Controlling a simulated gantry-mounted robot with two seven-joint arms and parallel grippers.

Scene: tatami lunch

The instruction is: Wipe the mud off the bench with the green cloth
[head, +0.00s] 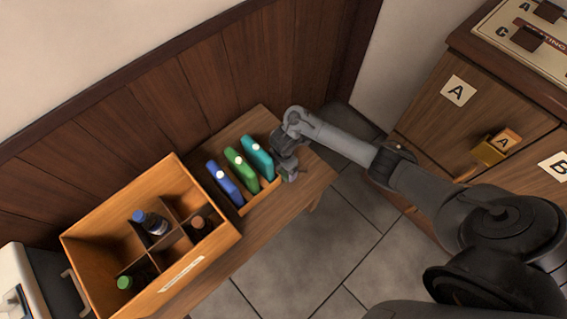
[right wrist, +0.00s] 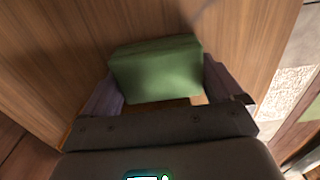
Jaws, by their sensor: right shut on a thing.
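My right gripper (head: 288,172) is low over the right end of the wooden bench (head: 318,172), just right of a small rack. In the right wrist view the right gripper (right wrist: 160,90) is shut on the green cloth (right wrist: 158,72), which looks like a thick folded block between the two fingers. The wood of the bench (right wrist: 60,60) surrounds it; I cannot tell whether the cloth touches it. In the head view the cloth is mostly hidden by the gripper. I can make out no mud on the visible wood. My left gripper is not in view.
A small wooden rack (head: 262,196) holds blue, green and teal flat containers close to my gripper. Left of it stands a divided wooden crate (head: 205,255) with bottles. A cabinet (head: 425,105) with lettered doors stands right. Grey floor lies in front.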

